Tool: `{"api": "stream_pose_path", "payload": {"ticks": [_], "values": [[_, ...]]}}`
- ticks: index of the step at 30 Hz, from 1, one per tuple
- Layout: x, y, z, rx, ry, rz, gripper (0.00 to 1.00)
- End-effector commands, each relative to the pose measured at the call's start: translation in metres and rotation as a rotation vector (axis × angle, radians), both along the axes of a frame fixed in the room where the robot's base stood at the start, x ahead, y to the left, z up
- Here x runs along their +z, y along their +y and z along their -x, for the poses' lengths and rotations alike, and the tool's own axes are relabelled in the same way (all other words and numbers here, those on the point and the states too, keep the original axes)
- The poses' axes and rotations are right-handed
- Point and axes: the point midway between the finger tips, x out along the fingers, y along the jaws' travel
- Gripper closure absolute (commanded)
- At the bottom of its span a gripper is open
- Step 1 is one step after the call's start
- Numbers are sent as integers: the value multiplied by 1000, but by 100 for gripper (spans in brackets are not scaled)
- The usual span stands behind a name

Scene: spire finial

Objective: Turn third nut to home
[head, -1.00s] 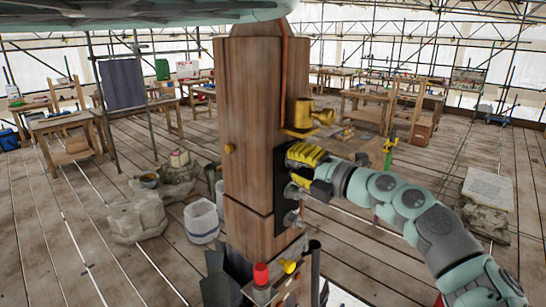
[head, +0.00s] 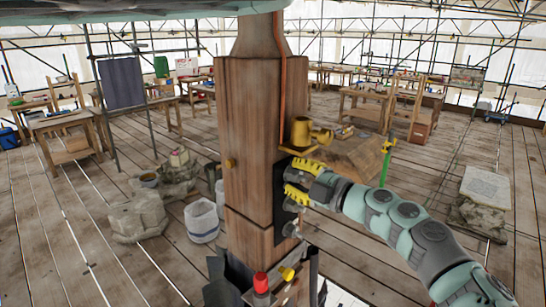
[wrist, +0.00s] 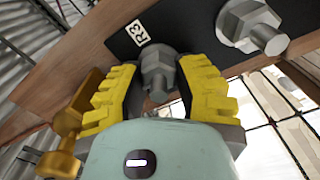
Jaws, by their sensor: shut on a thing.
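A wooden post (head: 245,140) carries a black plate (head: 280,222) on its right face. In the wrist view a grey hex nut on a stud (wrist: 157,72) stands at the plate, beside a white label that seems to read "R3". My gripper (head: 296,182) has yellow ridged fingers, one on each side of this nut, and is shut on it. The fingers also show in the wrist view (wrist: 158,88). Another nut with a protruding stud (wrist: 250,25) sits at upper right, outside the fingers. Lower hardware on the plate (head: 291,228) shows below my gripper in the head view.
A brass fitting (head: 305,135) juts from the post just above my gripper; it also shows close to the left finger in the wrist view (wrist: 66,125). A red-capped item (head: 261,282) stands at the post's foot. Stone blocks and a white bucket (head: 202,221) lie left.

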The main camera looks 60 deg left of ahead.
Motion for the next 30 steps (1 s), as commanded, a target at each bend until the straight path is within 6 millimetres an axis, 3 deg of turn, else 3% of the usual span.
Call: {"api": "stream_pose_path", "payload": {"ticks": [15,16,24,30], "values": [[0,1,1,2,16,4,100],[0,1,1,2,16,4,63],[0,1,1,2,16,3,36],[0,0,0,1,16,3,36]]}}
